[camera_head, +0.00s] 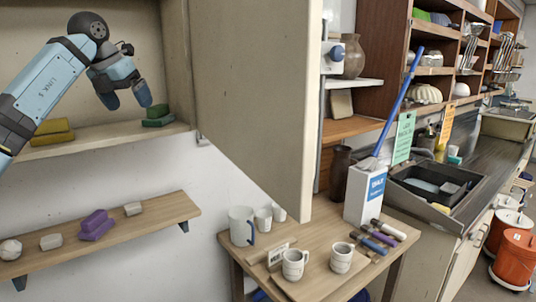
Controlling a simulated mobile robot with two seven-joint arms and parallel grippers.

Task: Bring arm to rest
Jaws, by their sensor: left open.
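My left arm comes in from the left, raised in front of the open wall cabinet (150,40). My left gripper (127,98) is open, with its two blue fingers pointing down and nothing between them. It shows just left of a stack of green sponges (157,117) on the cabinet's bottom shelf and above that shelf. A stack of yellow sponges (52,131) lies further left on the same shelf, partly beside my forearm. My right gripper is not in view.
The open cabinet door (255,90) stands right of my gripper. Below, a wall shelf (150,217) holds purple sponges (96,224) and pale blocks. A wooden table (325,283) carries cups, a white box (364,195) and tools. Orange buckets (516,258) stand at far right.

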